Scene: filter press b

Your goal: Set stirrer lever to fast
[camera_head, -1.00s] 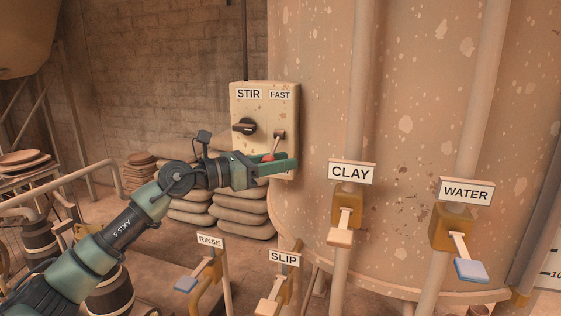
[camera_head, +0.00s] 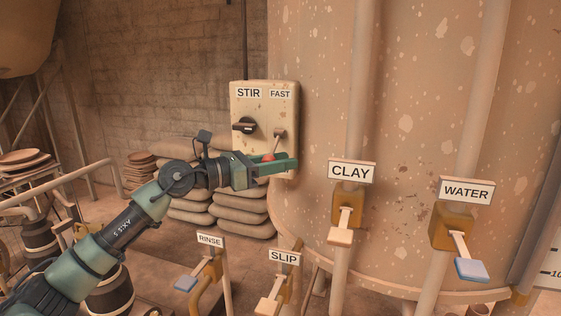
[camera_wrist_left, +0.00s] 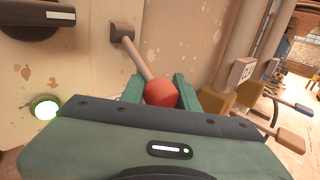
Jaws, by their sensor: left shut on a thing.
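The stirrer control box (camera_head: 252,117) hangs at the tank, with STIR and FAST labels on its top. Under FAST is the stirrer lever (camera_head: 276,143), a metal rod with a red ball knob (camera_head: 268,157). The lever points downward from its pivot. My left gripper (camera_head: 284,163) is at the knob, its green fingers on either side. In the left wrist view the red knob (camera_wrist_left: 161,92) sits between the two fingers (camera_wrist_left: 160,95), and the rod runs up left to its pivot. My right gripper is not in view.
A black rotary knob (camera_head: 244,126) sits left of the lever; a lit green button (camera_wrist_left: 44,108) shows in the wrist view. CLAY (camera_head: 345,212) and WATER (camera_head: 455,228) valve handles stand right, RINSE (camera_head: 205,268) and SLIP (camera_head: 275,288) handles below. Stacked sacks (camera_head: 185,205) lie behind my arm.

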